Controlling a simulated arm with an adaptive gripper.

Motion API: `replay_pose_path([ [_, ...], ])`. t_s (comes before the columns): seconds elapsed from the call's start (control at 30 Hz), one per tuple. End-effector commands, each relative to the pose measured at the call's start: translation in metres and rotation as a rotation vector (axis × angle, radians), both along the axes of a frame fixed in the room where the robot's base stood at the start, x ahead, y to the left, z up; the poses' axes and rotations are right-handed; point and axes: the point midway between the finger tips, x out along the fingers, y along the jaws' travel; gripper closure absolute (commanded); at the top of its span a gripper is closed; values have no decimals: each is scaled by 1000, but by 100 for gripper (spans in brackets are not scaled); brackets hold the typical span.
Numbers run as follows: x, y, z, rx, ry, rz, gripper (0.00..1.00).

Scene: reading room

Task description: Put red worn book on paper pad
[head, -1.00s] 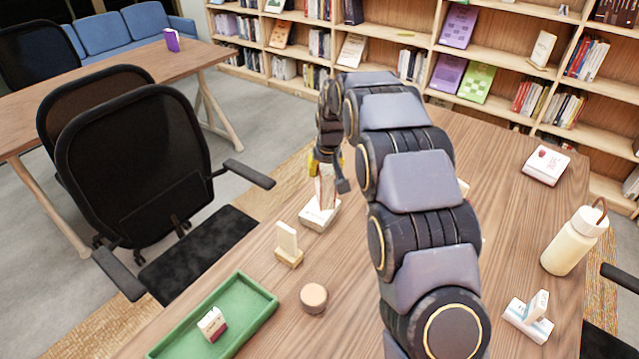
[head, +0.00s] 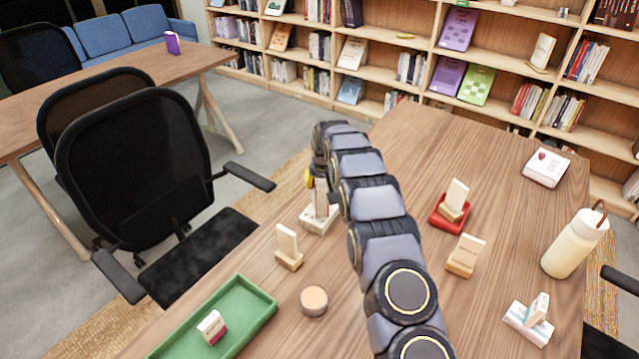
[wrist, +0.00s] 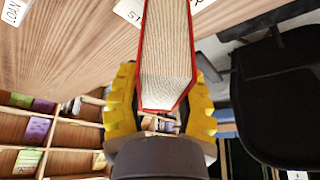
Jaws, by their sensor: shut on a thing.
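The red worn book (wrist: 167,55) has a red cover and cream page edges. My gripper (wrist: 160,108) is shut on it, with yellow fingers on both sides. In the head view my gripper (head: 316,182) holds the book (head: 320,200) upright at the table's left edge. A low white block (head: 318,222), which looks like the paper pad, lies on the table directly below the book. I cannot tell whether the book touches it. The book's lower end is out of the wrist view.
A wooden block with a card (head: 289,250), a round pad (head: 313,300) and a green tray (head: 262,318) lie nearer. To the right are a red stand (head: 438,218), a wooden stand (head: 461,266), a bottle (head: 570,245) and a white box-like item (head: 546,167).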

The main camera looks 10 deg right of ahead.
Motion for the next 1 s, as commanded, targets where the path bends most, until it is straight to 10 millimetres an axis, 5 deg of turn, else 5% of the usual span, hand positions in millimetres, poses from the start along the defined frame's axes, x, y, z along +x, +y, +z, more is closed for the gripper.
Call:
replay_pose_path([
  [0.4, 0, 0, -9, 0, 1, 0, 97],
  [0.43, 0, 0, -9, 0, 1, 0, 55],
  [0.47, 0, 0, -9, 0, 1, 0, 42],
  [0.5, 0, 0, -9, 0, 1, 0, 40],
  [1.0, -6, 0, 8, 0, 1, 0, 40],
])
